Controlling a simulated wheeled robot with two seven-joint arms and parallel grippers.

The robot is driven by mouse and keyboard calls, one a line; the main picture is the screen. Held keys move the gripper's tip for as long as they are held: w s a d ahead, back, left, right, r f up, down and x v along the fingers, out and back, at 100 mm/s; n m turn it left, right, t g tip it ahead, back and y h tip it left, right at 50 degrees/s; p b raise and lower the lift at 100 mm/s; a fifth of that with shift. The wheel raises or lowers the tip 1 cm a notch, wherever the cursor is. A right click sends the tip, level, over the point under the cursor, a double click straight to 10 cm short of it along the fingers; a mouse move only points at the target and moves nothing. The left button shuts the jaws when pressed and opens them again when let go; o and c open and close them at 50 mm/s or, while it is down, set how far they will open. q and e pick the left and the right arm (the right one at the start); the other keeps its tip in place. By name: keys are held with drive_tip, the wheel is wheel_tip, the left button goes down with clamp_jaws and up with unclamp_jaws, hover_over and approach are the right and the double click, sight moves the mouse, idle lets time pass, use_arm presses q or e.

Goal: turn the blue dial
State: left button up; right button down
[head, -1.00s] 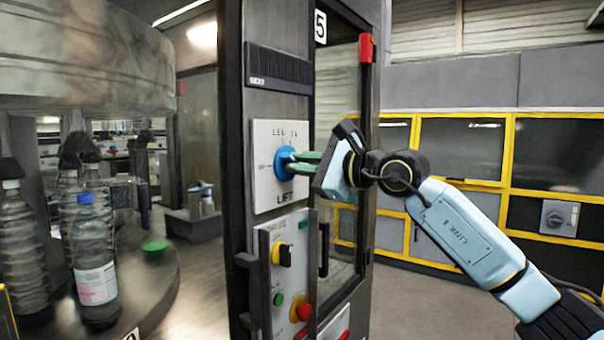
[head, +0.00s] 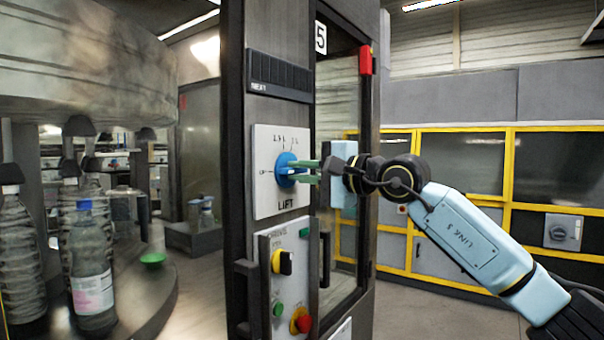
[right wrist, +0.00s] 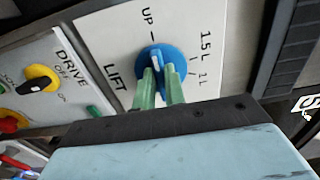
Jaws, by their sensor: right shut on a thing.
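The blue dial (head: 287,169) sits on a white plate (head: 268,200) marked LIFT, on the dark machine column. In the right wrist view the dial (right wrist: 165,62) has a white pointer mark, and the plate (right wrist: 112,50) carries the labels UP, 1.5L and 2L. My right gripper (head: 298,170) reaches in from the right with its green fingers on the dial. In the right wrist view its fingertips (right wrist: 158,76) are shut on the dial's raised grip. The fingers hide part of the dial. My left gripper is not in view.
Below the plate is a panel (head: 312,262) with a yellow-and-black DRIVE switch (head: 281,262), a green button (head: 277,309) and a red knob (head: 301,320). Several bottles stand on a round table at left, with one labelled bottle (head: 91,275) in front. A glass door is right of the panel.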

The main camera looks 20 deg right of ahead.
idle(0.4)
drive_tip(key=c, duration=1.5)
unclamp_jaws()
drive_tip(key=shift+o, duration=0.2)
drive_tip(key=shift+s+d, duration=0.4)
drive_tip(key=b+v, duration=0.3)
drive_tip(key=v, duration=0.9)
drive_tip(key=shift+s, duration=0.15)
